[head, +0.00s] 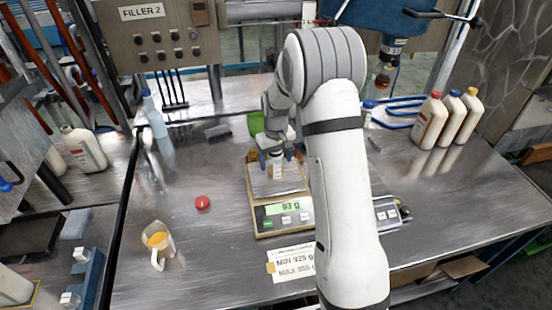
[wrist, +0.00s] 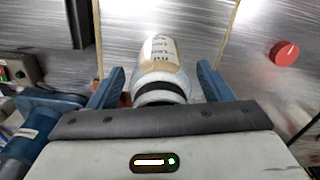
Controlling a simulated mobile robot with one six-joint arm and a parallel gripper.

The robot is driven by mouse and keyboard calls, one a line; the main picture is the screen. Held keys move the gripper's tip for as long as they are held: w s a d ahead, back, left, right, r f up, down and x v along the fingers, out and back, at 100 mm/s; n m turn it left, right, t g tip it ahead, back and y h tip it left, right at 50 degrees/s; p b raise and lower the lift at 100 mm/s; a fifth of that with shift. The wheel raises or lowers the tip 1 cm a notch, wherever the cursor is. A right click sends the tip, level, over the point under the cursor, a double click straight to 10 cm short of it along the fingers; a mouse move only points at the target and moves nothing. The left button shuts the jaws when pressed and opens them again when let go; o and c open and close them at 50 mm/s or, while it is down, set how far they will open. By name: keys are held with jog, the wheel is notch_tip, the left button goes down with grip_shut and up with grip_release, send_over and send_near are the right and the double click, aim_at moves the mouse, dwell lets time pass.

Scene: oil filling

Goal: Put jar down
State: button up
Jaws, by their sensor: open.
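The jar (wrist: 162,62), pale with a printed label and an open-looking neck, stands on the pan of the scale (head: 266,222). In the head view the jar (head: 277,168) is partly hidden by my gripper (head: 276,158). The scale display reads 93 g. In the wrist view my gripper (wrist: 160,85) is open, with one blue finger on each side of the jar's upper part. Gaps show between the fingers and the jar.
A red cap (head: 203,203) lies left of the scale, with a jug of orange liquid (head: 158,243) nearer the front. A label card (head: 291,265) lies before the scale. White bottles (head: 450,118) stand at right. A filler nozzle (head: 383,78) hangs at the back.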

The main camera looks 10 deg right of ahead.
notch_tip(320, 180, up, 12)
jog(key=shift+r+b, duration=0.1)
jog(key=shift+b, duration=0.7)
jog(key=s+r+t, duration=0.1)
jog(key=s+r, duration=0.5)
jog(key=s, duration=0.2)
jog(key=s+m+t, duration=0.2)
jog(key=s, duration=2.1)
jog(key=shift+r+m, duration=0.2)
jog(key=shift+m, duration=0.1)
jog(key=shift+c, duration=0.2)
dwell(1.5)
